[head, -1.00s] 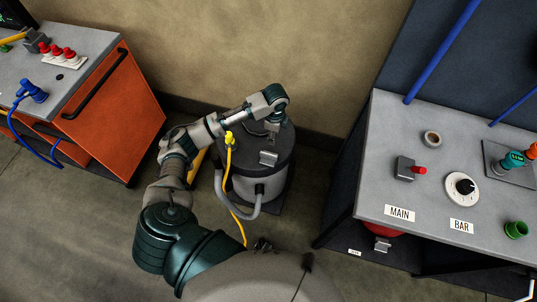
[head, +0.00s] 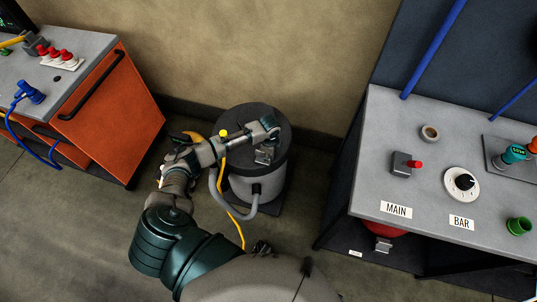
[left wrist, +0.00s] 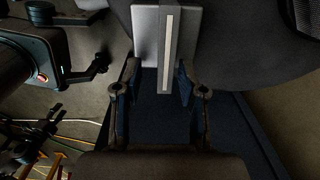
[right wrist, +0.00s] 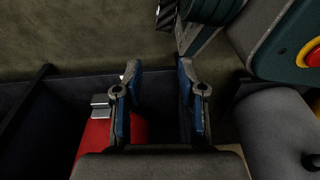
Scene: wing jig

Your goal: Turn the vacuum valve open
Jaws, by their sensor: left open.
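A dark drum-shaped vacuum tank (head: 262,118) with a grey lower body stands on the floor by the wall. A metal plate with a pale lever bar, likely the valve (head: 266,155), is on its near side. In the left wrist view, the valve bar (left wrist: 167,45) points down, its lower end between the fingertips in the picture. My left gripper (left wrist: 157,82) is open; whether it touches the bar cannot be told.
A yellow hose (head: 229,190) and a grey hose (head: 249,208) run beside the tank. An orange cabinet (head: 115,110) stands at the left. A grey bench (head: 400,125) with a dial (head: 462,184) stands at the right.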

